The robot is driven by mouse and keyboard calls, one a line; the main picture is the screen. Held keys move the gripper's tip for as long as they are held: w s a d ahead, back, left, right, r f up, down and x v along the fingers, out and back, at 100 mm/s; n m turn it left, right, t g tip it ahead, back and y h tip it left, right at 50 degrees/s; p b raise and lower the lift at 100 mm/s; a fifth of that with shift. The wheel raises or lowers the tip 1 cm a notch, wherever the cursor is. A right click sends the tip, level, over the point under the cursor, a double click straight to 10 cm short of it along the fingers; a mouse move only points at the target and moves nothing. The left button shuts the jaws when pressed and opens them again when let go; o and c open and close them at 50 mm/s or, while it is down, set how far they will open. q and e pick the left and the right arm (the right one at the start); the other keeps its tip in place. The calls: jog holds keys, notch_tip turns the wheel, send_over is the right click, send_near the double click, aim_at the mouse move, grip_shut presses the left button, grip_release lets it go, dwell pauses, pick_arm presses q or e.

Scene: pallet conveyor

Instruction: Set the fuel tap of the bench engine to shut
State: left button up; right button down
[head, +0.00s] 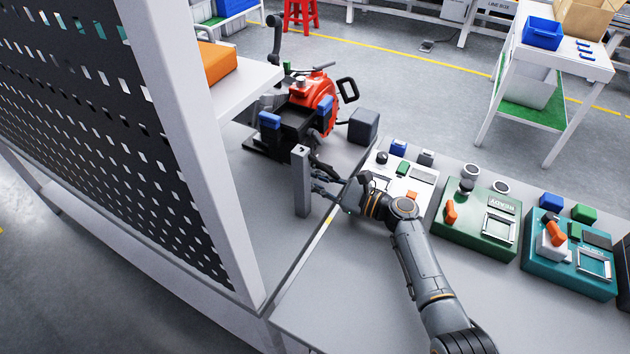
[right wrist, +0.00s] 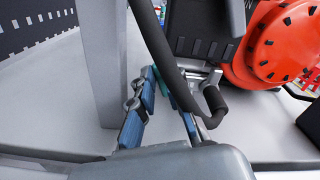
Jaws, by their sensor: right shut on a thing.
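The bench engine (head: 300,108), with a red round housing, black frame and blue parts, stands on the grey bench; its red housing (right wrist: 285,40) fills the upper right of the right wrist view. My right gripper (head: 320,180) reaches in beside the engine's near side, behind a grey post. In the right wrist view my right gripper (right wrist: 165,90) has its blue-padded fingers close together at the tips, shut on a small part that looks like the fuel tap. The fingers and a black bar mostly hide that part, so its setting cannot be read. My left gripper is not in view.
The grey upright post (head: 302,185) stands just left of my right gripper; it also shows in the right wrist view (right wrist: 104,60). A black curved bar (right wrist: 165,55) crosses close to the fingers. Control boxes, including a green one (head: 470,240), line the bench to the right.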

jog(key=c, duration=1.3)
grip_release()
jog(key=shift+c, duration=0.2)
jog(key=shift+d, duration=0.1)
jog(key=v, duration=1.2)
